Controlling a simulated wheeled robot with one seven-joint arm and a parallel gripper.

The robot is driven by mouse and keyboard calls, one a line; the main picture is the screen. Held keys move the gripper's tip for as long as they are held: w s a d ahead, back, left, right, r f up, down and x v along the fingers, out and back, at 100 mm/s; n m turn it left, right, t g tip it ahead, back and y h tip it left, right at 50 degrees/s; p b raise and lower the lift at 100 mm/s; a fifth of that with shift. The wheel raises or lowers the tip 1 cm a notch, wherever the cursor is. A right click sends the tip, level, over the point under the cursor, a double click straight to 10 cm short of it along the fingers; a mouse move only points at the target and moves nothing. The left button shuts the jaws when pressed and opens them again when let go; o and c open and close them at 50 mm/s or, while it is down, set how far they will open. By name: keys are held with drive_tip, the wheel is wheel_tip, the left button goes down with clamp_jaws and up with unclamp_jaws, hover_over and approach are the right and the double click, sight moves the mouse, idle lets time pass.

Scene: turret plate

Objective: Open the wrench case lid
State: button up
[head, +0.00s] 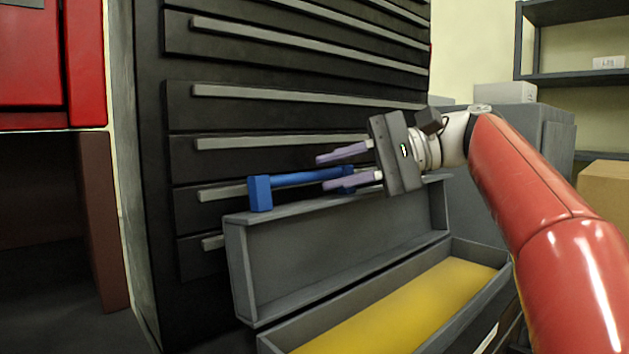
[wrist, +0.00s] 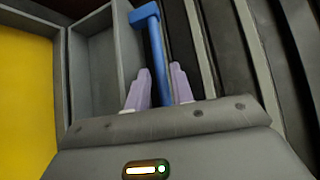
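The wrench case (head: 470,247) is grey with a yellow inside, which also shows in the wrist view (wrist: 28,85). Its lid (head: 335,245) stands raised, its hollow inner side facing the head camera. A blue bar handle (head: 300,179) runs along the lid's upper edge; the wrist view shows it too (wrist: 156,45). My gripper (head: 324,172) is at the handle's right part, with its two pale purple fingers (wrist: 160,80) on either side of the bar. The fingers are apart, and a gap shows between the upper finger and the bar.
A black drawer cabinet (head: 300,115) with long grey pulls stands close behind the lid. A grey cabinet (head: 545,125) and shelves (head: 575,78) are at the right. A red cabinet (head: 85,60) is at the left. The space above the case's yellow inside is clear.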

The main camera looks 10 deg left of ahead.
drive_tip(key=shift+x, duration=1.4)
clamp_jaws()
